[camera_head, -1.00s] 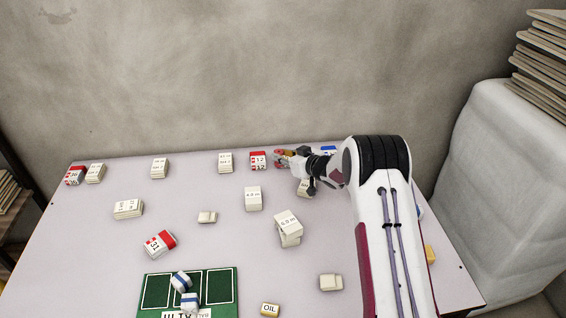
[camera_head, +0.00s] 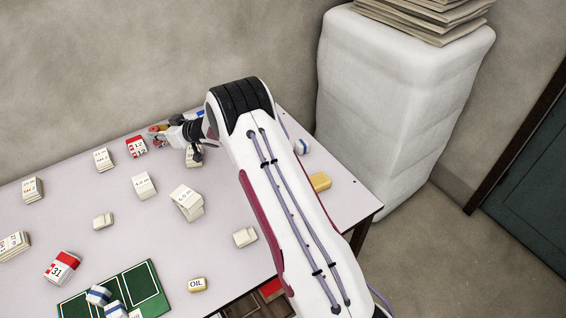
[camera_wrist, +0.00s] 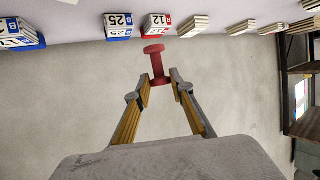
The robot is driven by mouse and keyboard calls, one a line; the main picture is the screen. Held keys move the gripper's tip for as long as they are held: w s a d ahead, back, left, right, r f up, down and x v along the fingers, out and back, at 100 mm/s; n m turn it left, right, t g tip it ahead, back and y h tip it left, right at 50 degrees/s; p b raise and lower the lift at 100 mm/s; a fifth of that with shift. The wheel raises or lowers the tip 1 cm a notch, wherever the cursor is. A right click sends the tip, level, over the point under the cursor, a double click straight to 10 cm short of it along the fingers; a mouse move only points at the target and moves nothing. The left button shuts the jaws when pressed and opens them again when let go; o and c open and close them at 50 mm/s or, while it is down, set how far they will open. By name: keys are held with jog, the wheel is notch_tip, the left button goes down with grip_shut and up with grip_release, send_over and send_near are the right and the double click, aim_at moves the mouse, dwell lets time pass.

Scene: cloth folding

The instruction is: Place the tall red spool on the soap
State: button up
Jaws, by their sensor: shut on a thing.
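The red spool (camera_wrist: 154,64) is between my fingertips in the wrist view, its shaft running lengthwise and its lower end in my grip. My gripper (camera_wrist: 159,84) is shut on it. In the head view my gripper (camera_head: 158,132) is small at the far edge of the table, near a red-and-white calendar block (camera_head: 136,147); a bit of red shows at its tip. A plain yellow bar (camera_head: 320,181), which looks like the soap, lies on the table to the right of my arm. I cannot be sure that it is the soap.
A blue-and-white striped piece (camera_head: 302,146) lies behind the yellow bar. Several cream blocks, an OIL block (camera_head: 197,284) and a green board (camera_head: 130,285) lie left of my arm. The table's right edge is close to the bar. A wall stands behind.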

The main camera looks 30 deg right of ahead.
jog(key=s+d+r+m+t+h, duration=0.1)
jog(key=s+d, duration=0.1)
jog(key=d, duration=0.9)
jog(key=s+d+r+m+h, duration=0.1)
jog(key=s+d+m+h, duration=0.1)
jog(key=d, duration=0.8)
jog(key=s+d+r+m+t+h, duration=0.1)
jog(key=s+d, duration=0.1)
jog(key=d, duration=0.9)
jog(key=s+d, duration=1.3)
jog(key=s, duration=0.1)
jog(key=s+n+g+y, duration=0.1)
jog(key=s+n+y, duration=0.1)
jog(key=s, duration=1.3)
jog(key=s+a+n+g+y, duration=0.1)
jog(key=s+a+n+y, duration=0.2)
jog(key=a, duration=0.4)
jog(key=shift+r+g, duration=0.3)
jog(key=shift+r, duration=0.1)
jog(key=shift+f, duration=0.1)
jog(key=shift+f, duration=3.05)
